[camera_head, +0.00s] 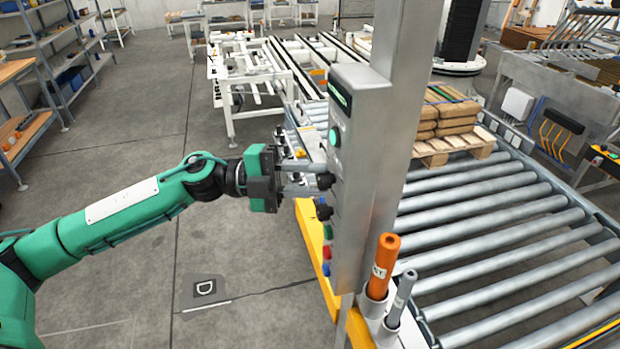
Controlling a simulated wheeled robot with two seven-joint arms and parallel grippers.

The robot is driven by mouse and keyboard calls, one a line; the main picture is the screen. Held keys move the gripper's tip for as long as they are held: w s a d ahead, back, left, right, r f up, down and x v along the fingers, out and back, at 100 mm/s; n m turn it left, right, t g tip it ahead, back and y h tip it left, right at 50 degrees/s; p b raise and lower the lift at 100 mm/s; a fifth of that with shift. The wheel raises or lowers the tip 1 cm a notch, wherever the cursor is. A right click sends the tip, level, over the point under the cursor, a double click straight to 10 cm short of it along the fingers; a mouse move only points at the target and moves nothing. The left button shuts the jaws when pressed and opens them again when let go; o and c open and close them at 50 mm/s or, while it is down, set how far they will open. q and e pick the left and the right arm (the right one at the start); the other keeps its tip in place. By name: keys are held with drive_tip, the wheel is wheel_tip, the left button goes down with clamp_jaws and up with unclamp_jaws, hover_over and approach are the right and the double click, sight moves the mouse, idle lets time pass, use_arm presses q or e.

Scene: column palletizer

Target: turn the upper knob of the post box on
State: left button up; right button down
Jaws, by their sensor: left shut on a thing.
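The post box (358,150) is a tall grey control box on a metal post, with a dark display, a teal lit button and coloured buttons lower down. The upper knob (325,181) is a small black knob on its left-facing side. The lower black knob (323,210) sits just below it. My left gripper (312,183) reaches in from the left with its fingers at the upper knob and is shut on it. The fingers partly cover the knob, and I cannot read its turned position. My right gripper is not in view.
An orange tube (381,266) and a grey tube (401,298) stand in holders at the post's foot. A roller conveyor (500,230) runs at right, with sacks (447,115) on a wooden pallet (455,146). Shelves (60,45) stand at far left. The floor at left is mostly clear.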

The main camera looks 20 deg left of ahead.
use_arm(q)
drive_tip(key=shift+m+g+y, duration=0.3)
drive_tip(key=shift+m, duration=0.5)
drive_tip(key=o, duration=1)
drive_tip(key=shift+c, duration=0.2)
drive_tip(key=shift+a, duration=0.1)
drive_tip(key=shift+a+f, duration=0.1)
drive_tip(key=shift+a, duration=0.15)
drive_tip(key=s+a+b, duration=0.2)
drive_tip(key=a+b, duration=0.5)
drive_tip(key=a, duration=0.6)
drive_tip(key=shift+s+b, duration=0.4)
